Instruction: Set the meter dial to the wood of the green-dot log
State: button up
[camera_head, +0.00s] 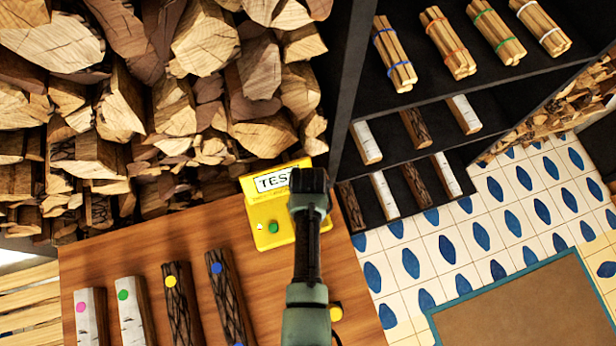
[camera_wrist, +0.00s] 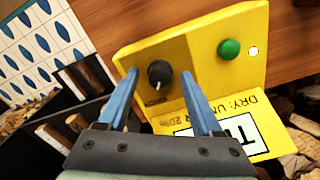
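The yellow meter (camera_head: 262,205) stands on the wooden table, with a label reading "TES…" and a green button (camera_head: 273,228). My arm hides its dial in the head view. In the wrist view the black dial (camera_wrist: 159,74) shows a white pointer mark; any scale around it is not readable. My gripper (camera_wrist: 160,85) is open, its blue fingers apart on either side of the dial; I cannot tell whether they touch it. The green-dot log (camera_head: 130,312) lies on the table at the lower left, with pale white bark like birch.
Beside it lie a pink-dot pale log (camera_head: 91,318), a yellow-dot dark log (camera_head: 183,305) and a blue-dot dark log (camera_head: 225,290). Stacked firewood (camera_head: 150,100) rises behind the table. A dark shelf (camera_head: 420,103) holds banded stick bundles and logs at right.

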dwell(0.3)
notch_tip(320, 180, up, 13)
dwell(0.5)
dwell(0.5)
